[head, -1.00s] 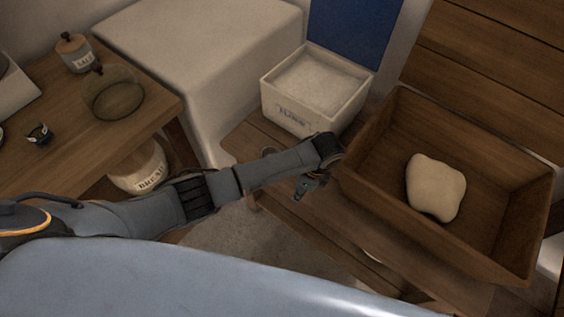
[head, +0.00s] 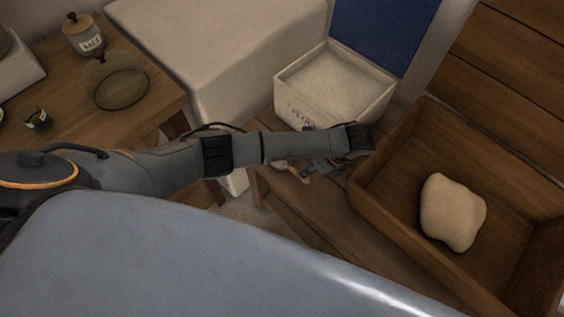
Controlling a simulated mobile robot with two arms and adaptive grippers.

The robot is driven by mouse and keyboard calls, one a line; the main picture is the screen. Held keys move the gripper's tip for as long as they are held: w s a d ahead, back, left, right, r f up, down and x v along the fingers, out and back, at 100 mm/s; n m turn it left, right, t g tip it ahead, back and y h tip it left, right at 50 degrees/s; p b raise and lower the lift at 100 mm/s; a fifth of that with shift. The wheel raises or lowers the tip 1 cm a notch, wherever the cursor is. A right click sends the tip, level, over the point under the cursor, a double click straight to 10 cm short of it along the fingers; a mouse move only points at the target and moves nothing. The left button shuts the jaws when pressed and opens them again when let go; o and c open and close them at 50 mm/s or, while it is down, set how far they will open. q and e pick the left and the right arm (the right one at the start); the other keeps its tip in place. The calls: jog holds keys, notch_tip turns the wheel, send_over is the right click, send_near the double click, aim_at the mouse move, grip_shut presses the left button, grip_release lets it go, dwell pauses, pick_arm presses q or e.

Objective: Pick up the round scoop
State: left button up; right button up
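My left arm reaches in from the left across the view. My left gripper (head: 318,172) hangs at its end, over the wooden bench, in front of the white flour bin and left of the wooden trough. A small pale, rounded thing (head: 281,165) shows just under my forearm on the bench, with a brown, handle-like piece at the gripper's fingers. This may be the round scoop, but the arm hides most of it. The fingers are small and dark, and I cannot tell whether they are open or shut. My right gripper is not in view.
The open flour bin (head: 300,110) stands on the bench (head: 330,218). The wooden trough (head: 410,246) holds a lump of dough (head: 452,212). A blue panel (head: 385,30) stands behind.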

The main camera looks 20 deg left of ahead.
aim_at(289, 168)
pick_arm(q)
jog(key=shift+a+f, duration=0.25)
jog(key=shift+f, duration=0.4)
jog(key=shift+w+a+f, duration=0.1)
jog(key=shift+a+f, duration=0.1)
jog(key=shift+f, duration=0.3)
jog(key=x, duration=0.3)
jog(key=shift+w+a+f, duration=0.1)
jog(key=shift+f, duration=0.2)
jog(key=shift+a+f, duration=0.15)
jog(key=shift+f, duration=0.3)
grip_shut()
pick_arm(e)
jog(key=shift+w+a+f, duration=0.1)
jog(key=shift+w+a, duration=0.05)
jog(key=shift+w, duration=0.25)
